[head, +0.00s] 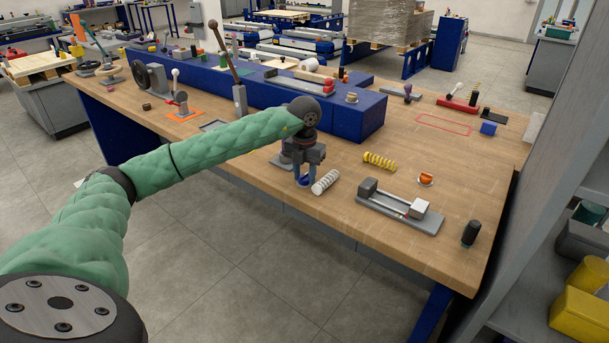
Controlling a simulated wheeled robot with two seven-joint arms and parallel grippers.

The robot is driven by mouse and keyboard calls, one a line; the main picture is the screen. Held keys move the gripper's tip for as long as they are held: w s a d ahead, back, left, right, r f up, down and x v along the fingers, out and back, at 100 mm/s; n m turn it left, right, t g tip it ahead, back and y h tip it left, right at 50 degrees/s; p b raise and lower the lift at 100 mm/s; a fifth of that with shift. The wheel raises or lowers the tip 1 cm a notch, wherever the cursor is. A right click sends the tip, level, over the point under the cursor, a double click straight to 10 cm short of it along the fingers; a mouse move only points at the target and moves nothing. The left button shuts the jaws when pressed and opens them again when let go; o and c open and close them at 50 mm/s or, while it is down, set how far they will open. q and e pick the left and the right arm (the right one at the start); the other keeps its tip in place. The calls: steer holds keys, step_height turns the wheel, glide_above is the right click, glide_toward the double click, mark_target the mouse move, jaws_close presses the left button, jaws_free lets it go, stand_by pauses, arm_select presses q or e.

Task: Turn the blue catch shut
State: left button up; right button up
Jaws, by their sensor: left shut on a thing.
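The blue catch (303,181) is a small blue piece low at the near edge of the workbench, between the fingers of my left gripper. My left gripper (304,176) points down and is shut on the catch. The fingers cover most of the catch, so its turn angle cannot be told. My right gripper is not in view.
A white ribbed cylinder (325,182) lies just right of my left gripper. A yellow spring (379,161), an orange-topped piece (426,178) and a grey slide fixture (400,214) are further right. A long blue raised block (340,117) stands behind. The wooden benchtop (470,185) has bare room at right.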

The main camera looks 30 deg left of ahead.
mark_target(304, 174)
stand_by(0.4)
arm_select(q)
steer(key=o, duration=1)
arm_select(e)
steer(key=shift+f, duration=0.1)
arm_select(q)
steer(key=shift+r, duration=0.1)
step_height(304, 174, up, 6)
steer(key=shift+r+b, duration=0.15)
steer(key=shift+b, duration=0.5)
steer(key=shift+r, duration=0.7)
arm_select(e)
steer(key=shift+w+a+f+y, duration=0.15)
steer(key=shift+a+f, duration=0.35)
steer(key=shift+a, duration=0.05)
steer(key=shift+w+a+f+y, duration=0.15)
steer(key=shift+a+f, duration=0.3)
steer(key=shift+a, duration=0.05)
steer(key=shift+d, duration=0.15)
arm_select(q)
steer(key=shift+f, duration=0.15)
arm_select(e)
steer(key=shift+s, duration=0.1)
